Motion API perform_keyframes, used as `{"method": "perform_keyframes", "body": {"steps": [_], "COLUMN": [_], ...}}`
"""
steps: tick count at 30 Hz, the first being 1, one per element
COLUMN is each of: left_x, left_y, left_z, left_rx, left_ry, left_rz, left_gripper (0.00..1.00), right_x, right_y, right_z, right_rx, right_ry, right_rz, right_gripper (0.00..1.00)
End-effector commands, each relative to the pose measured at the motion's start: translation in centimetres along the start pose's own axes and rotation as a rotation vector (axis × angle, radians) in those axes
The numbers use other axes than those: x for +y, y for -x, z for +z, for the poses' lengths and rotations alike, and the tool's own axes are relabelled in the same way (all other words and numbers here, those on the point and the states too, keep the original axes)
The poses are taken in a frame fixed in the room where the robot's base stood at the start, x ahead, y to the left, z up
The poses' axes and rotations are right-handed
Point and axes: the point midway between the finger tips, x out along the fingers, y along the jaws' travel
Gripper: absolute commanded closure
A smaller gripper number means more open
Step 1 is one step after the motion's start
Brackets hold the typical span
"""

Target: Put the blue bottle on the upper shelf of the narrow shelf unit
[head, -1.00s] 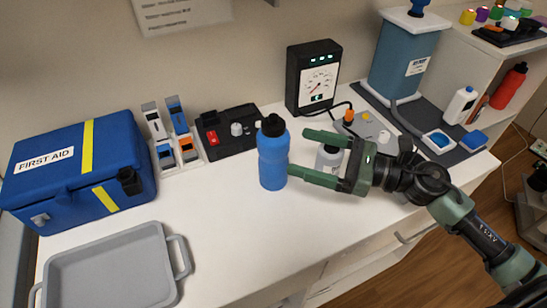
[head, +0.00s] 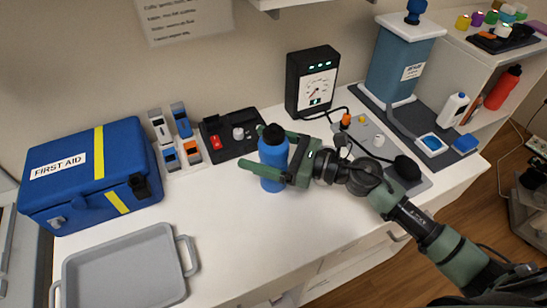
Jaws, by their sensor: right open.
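The blue bottle (head: 273,152) with a black cap stands upright on the white counter. My right gripper (head: 262,153) comes in from the right and is open, with its green fingers on either side of the bottle. The near finger crosses in front of the bottle's middle, and the far finger is partly hidden behind it. I cannot tell whether the fingers touch it. My left gripper is not in view. A white shelf edge (head: 300,4) shows at the top, and a white open unit (head: 478,58) stands at the right; I cannot tell which is the narrow shelf unit.
A blue first aid box (head: 85,170) and a grey tray (head: 125,270) are on the left. A black gauge box (head: 311,80) and a blue tank (head: 398,65) stand behind. A red bottle (head: 503,88) is at the right. The front middle of the counter (head: 235,230) is clear.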

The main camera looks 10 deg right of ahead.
Motion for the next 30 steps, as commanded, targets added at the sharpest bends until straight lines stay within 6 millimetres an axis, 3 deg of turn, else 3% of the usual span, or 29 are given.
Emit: {"method": "perform_keyframes", "body": {"steps": [2, 3, 12, 22, 30], "left_x": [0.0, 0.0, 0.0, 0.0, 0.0], "left_y": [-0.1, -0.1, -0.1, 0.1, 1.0], "left_z": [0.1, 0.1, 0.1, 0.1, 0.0], "left_rx": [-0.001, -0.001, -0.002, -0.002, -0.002], "left_ry": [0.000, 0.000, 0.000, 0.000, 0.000], "left_rz": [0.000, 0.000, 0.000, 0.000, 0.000], "left_gripper": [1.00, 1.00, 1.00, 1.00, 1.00], "right_x": [0.0, 0.0, 0.0, -0.1, -0.1], "right_y": [0.0, 0.0, 0.1, 0.1, 0.1], "right_z": [0.0, 0.0, 0.0, 0.7, 5.5], "right_rx": [0.000, 0.000, 0.000, -0.003, -0.004], "right_ry": [0.000, 0.000, 0.000, 0.005, 0.011], "right_rz": [0.000, 0.000, 0.000, 0.000, 0.001], "right_gripper": [0.14, 0.19, 1.00, 1.00, 1.00]}}
